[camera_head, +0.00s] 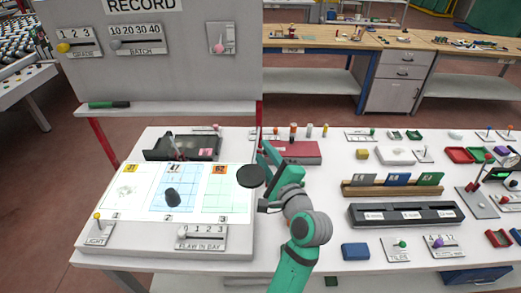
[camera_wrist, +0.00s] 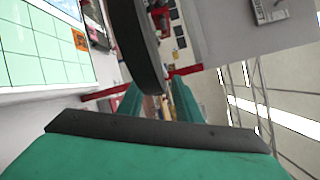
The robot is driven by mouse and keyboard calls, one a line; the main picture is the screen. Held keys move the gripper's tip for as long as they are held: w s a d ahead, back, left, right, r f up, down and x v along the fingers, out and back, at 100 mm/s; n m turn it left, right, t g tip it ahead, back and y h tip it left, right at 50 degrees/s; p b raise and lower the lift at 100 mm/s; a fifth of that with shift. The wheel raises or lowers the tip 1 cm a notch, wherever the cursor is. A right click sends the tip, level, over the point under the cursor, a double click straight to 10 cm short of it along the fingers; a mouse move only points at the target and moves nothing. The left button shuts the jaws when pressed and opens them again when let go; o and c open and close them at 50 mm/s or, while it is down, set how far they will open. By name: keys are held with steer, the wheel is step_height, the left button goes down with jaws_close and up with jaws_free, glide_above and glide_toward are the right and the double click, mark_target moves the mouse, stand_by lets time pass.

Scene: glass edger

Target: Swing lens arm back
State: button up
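A round black disc (camera_head: 250,176), seemingly the lens of the lens arm, is at the right edge of the lit panel beside the bay marked 62. Its supporting arm is not clearly visible. In the wrist view a large black curved rim (camera_wrist: 138,45), probably the same disc, is close in front of my gripper. My gripper (camera_head: 267,158) is just right of the disc. Its two teal fingers (camera_wrist: 155,103) stand apart with nothing visible between them. I cannot tell whether a finger touches the rim.
A red box (camera_head: 297,152) and dark slotted rack (camera_head: 405,215) are to the right. The record board (camera_head: 160,60) rises behind.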

steer(key=shift+x, duration=1.05)
jaws_close()
